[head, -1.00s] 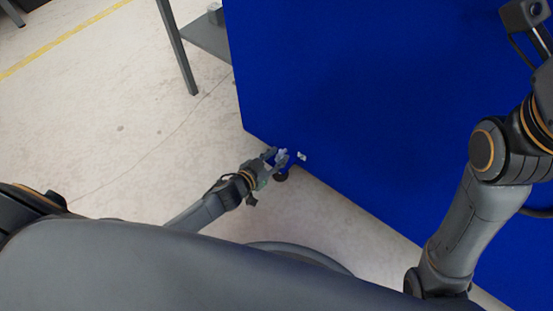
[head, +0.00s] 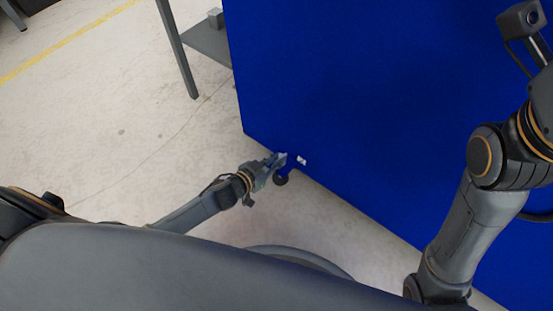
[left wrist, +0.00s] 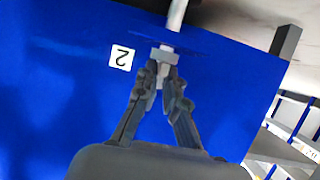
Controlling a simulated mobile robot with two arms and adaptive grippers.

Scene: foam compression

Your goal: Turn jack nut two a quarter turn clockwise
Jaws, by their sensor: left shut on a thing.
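Jack nut two (left wrist: 164,56) is a small grey block on a pale rod, low on the blue cabinet. A white label with a 2 (left wrist: 122,57), upside down in the left wrist view, is beside it. The label also shows as a small white patch in the head view (head: 301,161). My left gripper (left wrist: 162,76) is shut on the nut, with one finger on each side of it. In the head view, my left gripper (head: 279,160) is at the cabinet's lower edge, and the nut is hidden by the fingers.
The blue cabinet (head: 370,90) fills the right of the head view. A dark caster (head: 281,179) is just below my left gripper. A grey table (head: 208,42) stands behind at the left. The pale floor (head: 110,120) at left is clear.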

